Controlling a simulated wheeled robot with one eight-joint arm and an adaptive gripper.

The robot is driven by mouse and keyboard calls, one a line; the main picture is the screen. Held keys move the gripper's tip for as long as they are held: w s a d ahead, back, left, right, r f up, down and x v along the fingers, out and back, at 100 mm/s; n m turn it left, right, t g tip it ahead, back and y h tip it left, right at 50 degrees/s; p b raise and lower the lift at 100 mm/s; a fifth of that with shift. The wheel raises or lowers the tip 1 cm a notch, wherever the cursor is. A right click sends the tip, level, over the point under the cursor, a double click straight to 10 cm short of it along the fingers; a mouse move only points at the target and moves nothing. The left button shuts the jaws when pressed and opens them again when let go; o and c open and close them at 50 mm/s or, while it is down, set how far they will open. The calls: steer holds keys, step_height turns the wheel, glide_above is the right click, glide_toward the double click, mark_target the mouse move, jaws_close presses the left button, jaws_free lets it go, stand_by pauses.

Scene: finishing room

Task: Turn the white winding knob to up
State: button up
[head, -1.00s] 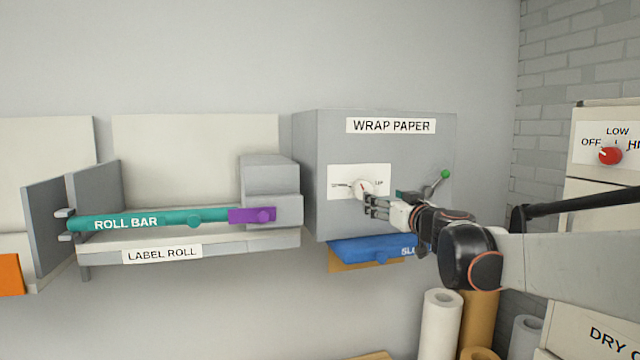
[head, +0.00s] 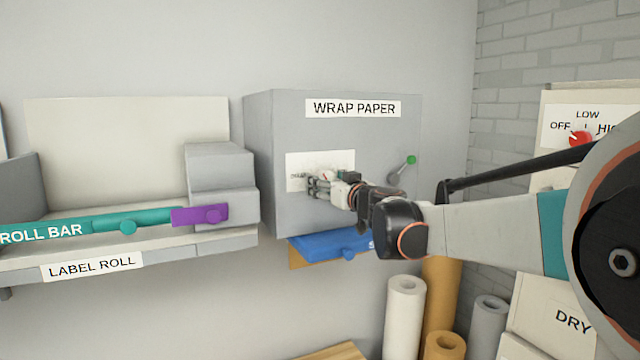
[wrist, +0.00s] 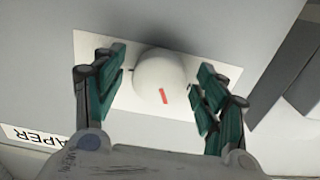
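The white winding knob (wrist: 158,78) shows in the wrist view as a round knob with a red pointer mark, on a white plate (wrist: 88,42). In the head view the plate (head: 345,158) is on the front of the grey WRAP PAPER box (head: 290,215), and my gripper mostly hides the knob there. My gripper (wrist: 162,88) is open, with one finger on each side of the knob.
A crank with a green ball (head: 411,160) sits right of the knob on the box. A blue bar (head: 325,246) is below. Left is the label roll holder with a teal roll bar (head: 130,225) and purple latch (head: 200,215). Paper rolls (head: 405,310) stand below.

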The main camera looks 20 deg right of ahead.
steer(key=c, duration=1)
steer(key=shift+o, duration=0.2)
steer(key=shift+f+m, duration=0.1)
steer(key=shift+m, duration=0.2)
steer(key=m+b, duration=0.4)
steer(key=m, duration=1.6)
steer(key=shift+a, duration=0.15)
steer(key=shift+m, duration=0.3)
steer(key=o, duration=1.1)
steer(key=shift+c, duration=0.2)
steer(key=shift+r, duration=0.2)
